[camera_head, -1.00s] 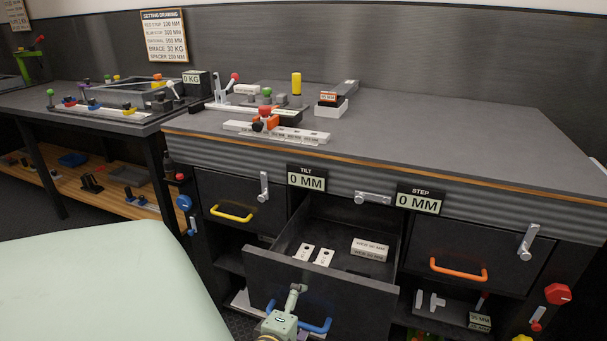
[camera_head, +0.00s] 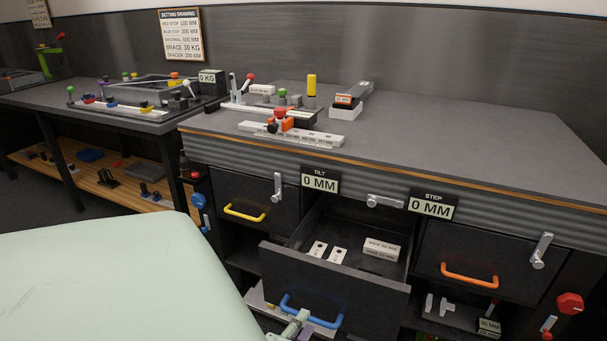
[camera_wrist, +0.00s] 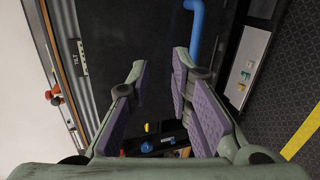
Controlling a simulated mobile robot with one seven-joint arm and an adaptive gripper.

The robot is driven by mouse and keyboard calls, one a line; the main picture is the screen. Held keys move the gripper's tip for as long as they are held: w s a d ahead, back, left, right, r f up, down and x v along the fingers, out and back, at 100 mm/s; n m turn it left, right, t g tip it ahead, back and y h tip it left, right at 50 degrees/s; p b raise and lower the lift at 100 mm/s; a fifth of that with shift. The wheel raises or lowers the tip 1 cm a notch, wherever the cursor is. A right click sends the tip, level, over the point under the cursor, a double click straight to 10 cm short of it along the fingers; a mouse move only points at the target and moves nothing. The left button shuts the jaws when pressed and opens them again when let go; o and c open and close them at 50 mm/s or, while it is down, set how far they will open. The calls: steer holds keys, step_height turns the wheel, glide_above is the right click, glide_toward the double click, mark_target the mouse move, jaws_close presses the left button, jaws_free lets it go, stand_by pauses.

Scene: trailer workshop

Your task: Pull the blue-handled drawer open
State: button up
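The drawer with the blue handle (camera_head: 312,318) stands well out from the bench, its inside showing from above. Its dark front (camera_head: 340,285) faces me. Two white marked plates (camera_head: 327,252) and a white labelled block (camera_head: 381,249) lie in it. My gripper (camera_head: 297,328) shows only partly at the bottom edge of the head view, near the handle. In the wrist view my gripper (camera_wrist: 160,62) is open, its fingers apart with nothing held between them. The blue handle (camera_wrist: 196,28) is beyond and right of the fingertips, outside the gap.
A yellow-handled drawer (camera_head: 244,213) is shut at left and an orange-handled drawer (camera_head: 469,275) is shut at right. A silver latch (camera_head: 384,201) sits above the open drawer. A pale green surface (camera_head: 110,285) fills the lower left. Patterned floor (camera_wrist: 285,80) shows at right in the wrist view.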

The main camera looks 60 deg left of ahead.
steer(key=v, duration=0.3)
steer(key=p+v, duration=0.1)
steer(key=v, duration=0.1)
steer(key=shift+s+d+f, duration=0.2)
steer(key=shift+d+f, duration=0.05)
steer(key=shift+f, duration=0.05)
steer(key=shift+p, duration=0.45)
stand_by(0.6)
